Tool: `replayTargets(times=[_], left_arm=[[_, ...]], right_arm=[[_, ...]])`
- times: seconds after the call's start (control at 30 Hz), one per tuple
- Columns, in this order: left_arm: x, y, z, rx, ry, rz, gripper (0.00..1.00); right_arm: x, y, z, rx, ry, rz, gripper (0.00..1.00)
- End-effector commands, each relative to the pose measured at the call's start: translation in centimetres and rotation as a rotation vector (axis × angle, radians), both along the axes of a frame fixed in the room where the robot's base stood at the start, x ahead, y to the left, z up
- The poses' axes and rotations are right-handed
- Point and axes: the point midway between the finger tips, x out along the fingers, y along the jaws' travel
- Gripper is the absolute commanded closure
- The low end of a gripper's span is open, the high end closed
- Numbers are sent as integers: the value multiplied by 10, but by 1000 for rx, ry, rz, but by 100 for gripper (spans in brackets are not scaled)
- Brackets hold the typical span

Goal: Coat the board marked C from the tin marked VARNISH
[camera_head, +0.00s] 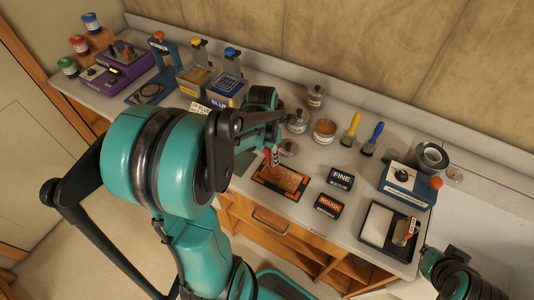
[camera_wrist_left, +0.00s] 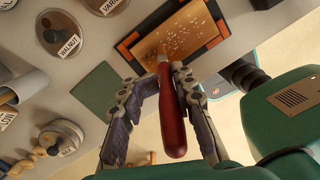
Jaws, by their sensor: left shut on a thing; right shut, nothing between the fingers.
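The board (camera_head: 284,180) lies in a dark frame with orange corners, and its top carries many pale specks in the left wrist view (camera_wrist_left: 178,35). No letter is readable on it. My left gripper (camera_head: 268,158) is shut on a red-handled tool (camera_wrist_left: 171,115). The tool's far end is over the near edge of the board; I cannot tell if it touches. A tin whose label begins VAR (camera_wrist_left: 105,4) is cut off at the top of the left wrist view, beside a tin marked WALNUT (camera_wrist_left: 60,36). Of my right arm only a part shows at lower right; its fingers are out of view.
Blocks marked FINE (camera_head: 341,179) and ROUGH (camera_head: 328,206) lie right of the board. Yellow (camera_head: 351,129) and blue (camera_head: 372,138) handled brushes stand behind. A tray (camera_head: 376,224) is at right. A green pad (camera_wrist_left: 97,91) lies beside the board. Several tins stand behind it.

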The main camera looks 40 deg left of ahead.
Motion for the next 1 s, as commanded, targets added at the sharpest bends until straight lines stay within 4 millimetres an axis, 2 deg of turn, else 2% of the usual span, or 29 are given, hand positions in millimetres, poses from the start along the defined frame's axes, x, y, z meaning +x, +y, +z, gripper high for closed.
replayTargets(times=[1.0], left_arm=[[5, -47, -1, -1, 0, -2, 100]], right_arm=[[0, 0, -1, 0, 0, 0, 100]])
